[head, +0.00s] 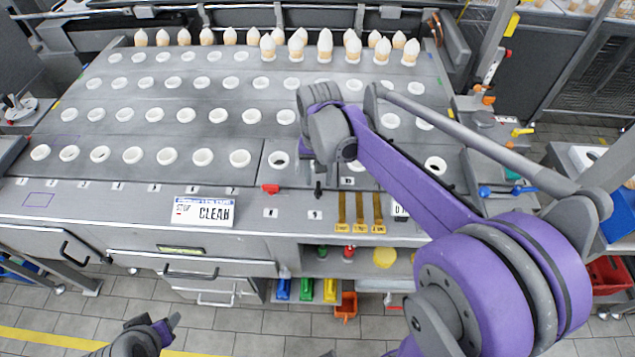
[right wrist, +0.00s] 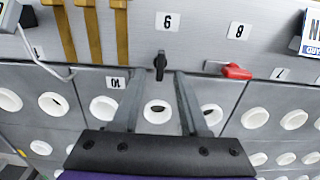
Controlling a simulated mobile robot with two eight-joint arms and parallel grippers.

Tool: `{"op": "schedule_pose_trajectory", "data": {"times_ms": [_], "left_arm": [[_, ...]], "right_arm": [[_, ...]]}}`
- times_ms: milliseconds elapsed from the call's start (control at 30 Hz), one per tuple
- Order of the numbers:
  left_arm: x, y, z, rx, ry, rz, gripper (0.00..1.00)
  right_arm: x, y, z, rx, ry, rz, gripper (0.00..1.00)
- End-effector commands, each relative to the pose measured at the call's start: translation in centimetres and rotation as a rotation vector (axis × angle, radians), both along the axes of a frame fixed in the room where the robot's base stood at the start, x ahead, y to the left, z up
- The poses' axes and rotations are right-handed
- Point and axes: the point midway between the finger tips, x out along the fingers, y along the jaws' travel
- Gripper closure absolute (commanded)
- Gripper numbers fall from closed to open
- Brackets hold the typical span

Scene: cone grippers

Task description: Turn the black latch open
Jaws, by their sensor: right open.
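The black latch (head: 318,188) sits on the grey front strip of the worktop, right of a red latch (head: 270,188). In the right wrist view the black latch (right wrist: 160,65) lies lengthwise in the picture, in line with my fingers, while the red latch (right wrist: 235,71) lies crosswise. My right gripper (right wrist: 158,76) is open and empty, its fingertips either side of the black latch's near end; I cannot tell whether they touch it. In the head view my right gripper (head: 312,176) points down over the latch. My left gripper (head: 172,321) is low at the bottom left, away from the latch; its opening is unclear.
Rows of white ring holders (head: 203,157) fill the worktop behind. Brass strips (head: 360,212) lie right of the latch. A CLEAN sign (head: 203,212) stands at the left front. White-tipped cones (head: 325,45) stand at the back.

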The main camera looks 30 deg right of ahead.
Motion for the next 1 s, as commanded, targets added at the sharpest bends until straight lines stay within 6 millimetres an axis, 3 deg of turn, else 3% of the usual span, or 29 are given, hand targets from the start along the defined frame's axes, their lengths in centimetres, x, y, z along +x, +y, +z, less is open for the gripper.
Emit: {"op": "schedule_pose_trajectory", "data": {"times_ms": [200, 533, 567, 800, 1000], "left_arm": [[-0.1, 0.0, -0.2, 0.0, 0.002, 0.0, 0.5], [-0.1, 0.0, -0.2, 0.0, 0.002, 0.0, 0.5], [-0.1, 0.0, -0.2, 0.0, 0.002, 0.0, 0.5], [-0.1, 0.0, -0.2, 0.0, 0.002, 0.0, 0.5], [-0.1, 0.0, -0.2, 0.0, 0.002, 0.0, 0.5]], "right_arm": [[0.0, 0.0, -2.4, 0.0, 0.0, 0.001, 0.56], [0.0, 0.0, -2.8, 0.0, 0.0, 0.001, 0.56], [0.0, 0.0, -2.8, 0.0, 0.0, 0.001, 0.58], [0.0, 0.0, -2.8, 0.0, 0.0, 0.001, 1.0], [0.0, 0.0, -2.8, 0.0, 0.0, 0.001, 1.0]]}}
